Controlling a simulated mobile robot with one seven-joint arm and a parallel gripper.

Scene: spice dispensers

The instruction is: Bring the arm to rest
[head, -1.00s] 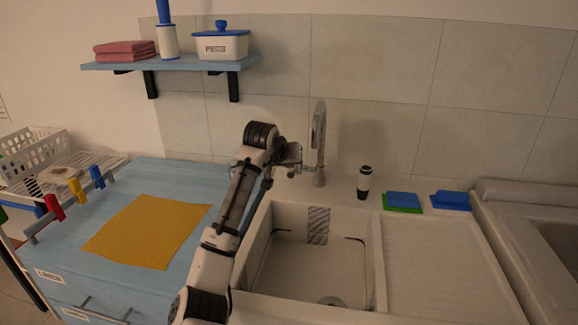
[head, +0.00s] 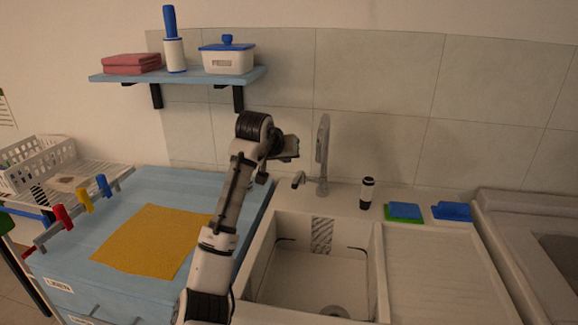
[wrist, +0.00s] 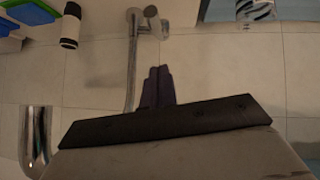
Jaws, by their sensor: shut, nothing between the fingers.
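My gripper (head: 291,148) is at the end of my raised, folded arm, in front of the tiled wall and left of the faucet. In the wrist view my gripper (wrist: 158,72) shows its two dark fingers pressed together with nothing between them. The wrist picture looks upside down, with the faucet (wrist: 133,50) close beside the fingers. The faucet also stands behind the sink in the head view (head: 322,155). My gripper appears clear of the counter and the shelf.
A sink (head: 262,255) lies right of my arm. A black-and-white bottle (head: 366,193) and sponges (head: 403,211) stand behind it. A yellow cloth (head: 150,240) lies on the blue counter (head: 180,180) at left. A blue shelf (head: 190,77) hangs above.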

